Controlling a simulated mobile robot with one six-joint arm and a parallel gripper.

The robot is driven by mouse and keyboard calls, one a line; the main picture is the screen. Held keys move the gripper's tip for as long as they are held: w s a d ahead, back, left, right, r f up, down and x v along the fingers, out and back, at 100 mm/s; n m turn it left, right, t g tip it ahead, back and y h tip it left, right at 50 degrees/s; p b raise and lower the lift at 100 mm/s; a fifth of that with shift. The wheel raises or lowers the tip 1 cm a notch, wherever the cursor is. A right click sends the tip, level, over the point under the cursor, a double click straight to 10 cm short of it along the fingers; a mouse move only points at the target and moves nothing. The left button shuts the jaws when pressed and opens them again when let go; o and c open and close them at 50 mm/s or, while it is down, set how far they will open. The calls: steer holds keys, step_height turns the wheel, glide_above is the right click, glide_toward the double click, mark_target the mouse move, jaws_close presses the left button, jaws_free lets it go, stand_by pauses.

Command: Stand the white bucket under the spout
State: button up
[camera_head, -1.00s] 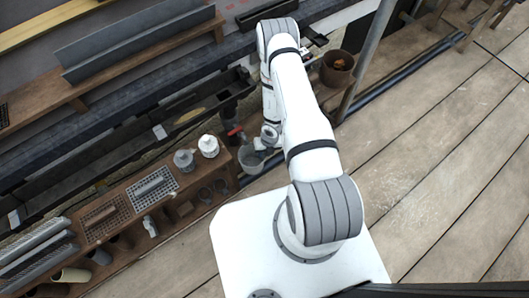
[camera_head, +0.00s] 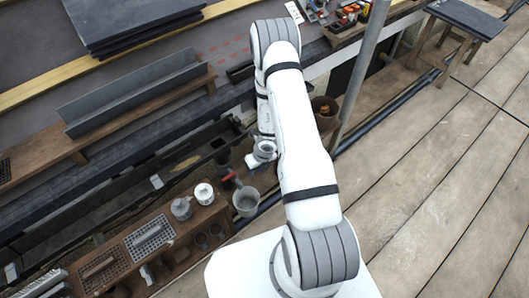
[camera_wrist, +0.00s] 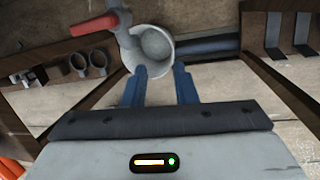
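The pale grey-white bucket (camera_head: 246,201) stands upright beside the end of the wooden bench. In the wrist view the bucket (camera_wrist: 154,46) shows its round mouth, and it looks empty. A grey spout (camera_wrist: 124,38) with a red handle (camera_wrist: 95,26) overlaps the bucket's left rim from above; the red handle (camera_head: 229,177) also shows in the head view. The bucket lies beyond the fingertips. In the head view my gripper (camera_head: 262,152) is clear of the bucket; its fingers are hard to make out.
The wooden bench (camera_head: 165,240) holds a white pot (camera_head: 204,193), a grey pot (camera_head: 181,208), grid trays and ring holders. A brown bucket (camera_head: 325,112) stands near a grey pole (camera_head: 362,75). Dark gutters run along the roof edge.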

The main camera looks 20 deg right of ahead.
steer(key=w+a+r+n+t+y, duration=0.1)
steer(key=a+r+n, duration=0.3)
steer(key=r+n, duration=0.65)
steer(key=w+a+r+n+y, duration=0.15)
steer(key=a+r+n, duration=0.3)
steer(key=r, duration=1.15)
steer(key=s+d+r+n+h, duration=0.2)
steer(key=s+d+r+n, duration=0.1)
steer(key=s+r+n, duration=0.6)
steer(key=s+d+r+n+g+h, duration=0.1)
steer(key=s+d+r+n+h, duration=0.1)
steer(key=s+r+n, duration=0.6)
steer(key=s+n, duration=0.1)
steer(key=s, duration=0.2)
steer(key=shift+s+d+r+n+h, duration=0.35)
steer(key=shift+d+r+n, duration=0.05)
steer(key=shift+r, duration=0.1)
step_height(320, 180, up, 30)
steer(key=t+p, duration=0.1)
steer(key=p, duration=2.6)
steer(key=shift+s, duration=0.15)
